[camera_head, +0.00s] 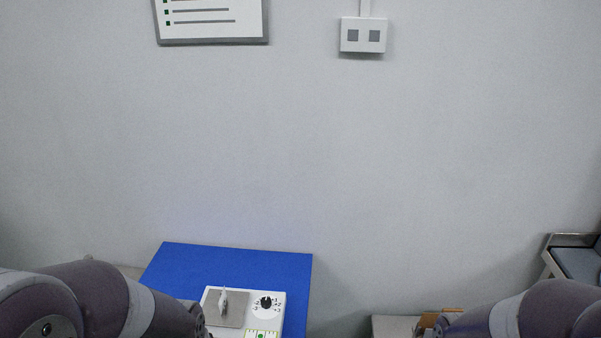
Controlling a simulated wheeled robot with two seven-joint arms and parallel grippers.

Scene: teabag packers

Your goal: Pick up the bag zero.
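A white machine (210,294) with a numbered black dial (266,303) stands on a blue surface (240,262) at the bottom, left of centre. A small pale upright piece (223,300) stands on the machine's grey plate (237,310). It may be a teabag, but it is too small to tell, and I cannot make out which thing is bag zero. My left arm reaches in at the bottom left, close to the machine's left side, and my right arm shows at the bottom right. Both grippers are out of view.
A brown box-like thing (440,317) sits on a pale surface (392,327) left of my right arm. A grey tray or bin (577,262) stands at the right edge. The grey wall behind carries a board (211,20) and a socket box (363,35).

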